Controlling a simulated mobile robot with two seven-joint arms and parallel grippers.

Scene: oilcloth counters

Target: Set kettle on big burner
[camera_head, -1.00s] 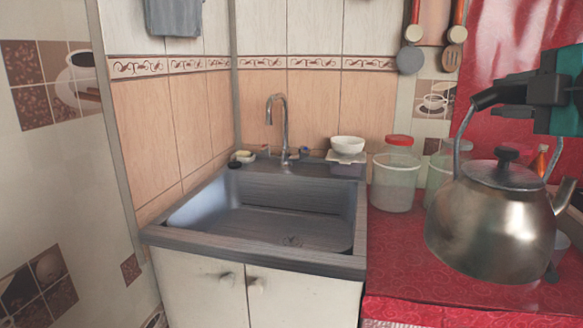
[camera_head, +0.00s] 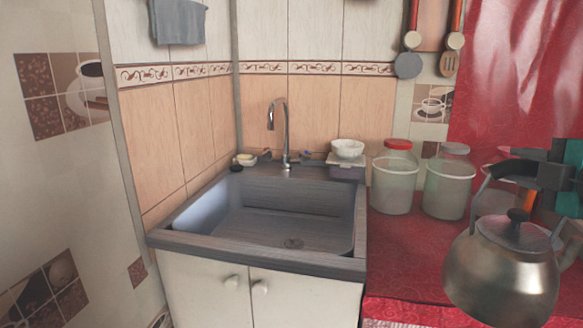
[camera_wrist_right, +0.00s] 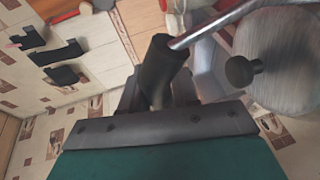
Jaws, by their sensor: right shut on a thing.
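The kettle (camera_head: 500,275) is a shiny steel pot with a dark lid knob and a dark-gripped arched handle. It hangs upright at the right of the head view, in front of the red counter. My right gripper (camera_head: 520,172) is shut on the kettle's handle. In the right wrist view the dark handle grip (camera_wrist_right: 160,75) sits at the jaws and the lid (camera_wrist_right: 285,60) shows at the right. No burner shows in these frames. My left gripper is not in view.
A sink (camera_head: 270,215) fills the middle. Two clear jars (camera_head: 396,180) (camera_head: 450,185) stand on the red oilcloth counter (camera_head: 405,250), near a white bowl (camera_head: 347,149). A red curtain (camera_head: 520,70) hangs behind. The counter left of the kettle is clear.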

